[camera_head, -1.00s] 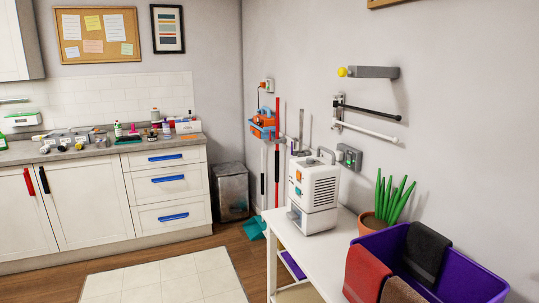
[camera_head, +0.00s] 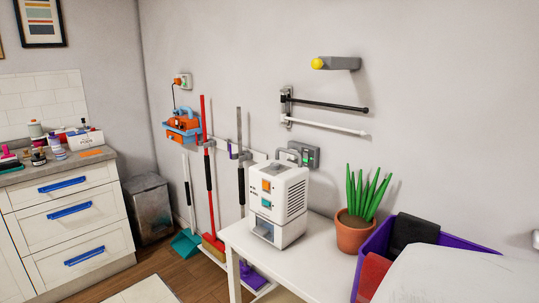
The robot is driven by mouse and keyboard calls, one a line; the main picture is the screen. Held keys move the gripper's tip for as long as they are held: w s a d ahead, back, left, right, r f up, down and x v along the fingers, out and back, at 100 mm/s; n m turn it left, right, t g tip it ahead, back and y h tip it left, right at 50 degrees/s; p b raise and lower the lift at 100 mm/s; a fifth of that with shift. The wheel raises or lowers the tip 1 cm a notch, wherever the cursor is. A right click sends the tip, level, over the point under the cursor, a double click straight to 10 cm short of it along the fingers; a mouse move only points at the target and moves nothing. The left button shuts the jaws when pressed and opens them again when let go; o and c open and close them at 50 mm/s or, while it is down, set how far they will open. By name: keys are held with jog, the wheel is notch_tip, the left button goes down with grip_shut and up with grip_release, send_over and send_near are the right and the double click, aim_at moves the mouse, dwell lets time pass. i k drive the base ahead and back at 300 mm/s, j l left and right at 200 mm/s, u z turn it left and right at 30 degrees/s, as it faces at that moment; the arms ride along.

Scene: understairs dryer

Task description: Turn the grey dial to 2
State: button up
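A white boxy appliance (camera_head: 283,200) stands on the white table (camera_head: 240,235), near the wall. Its front has an orange square (camera_head: 266,185) and a teal square (camera_head: 266,203), with a grey recess below them. Its side has dark vent slots. I cannot pick out a grey dial or any number marks at this size. My gripper is not in view. A large white rounded shape at the lower right, probably part of my arm, covers part of the purple bin and the table's right side.
A potted green plant (camera_head: 356,228) stands right of the appliance, beside a purple bin (camera_head: 370,262) with dark and red cloths. A wall socket with a green light (camera_head: 305,155) is behind the appliance. Brooms (camera_head: 209,180) hang left of the table. Wall rails (camera_head: 330,105) are above.

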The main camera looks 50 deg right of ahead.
aim_at(274, 166)
jog(key=i+z, duration=0.35)
jog(key=i, duration=0.2)
jog(key=i+j+z, duration=0.1)
jog(key=i+z, duration=0.25)
jog(key=i, duration=0.15)
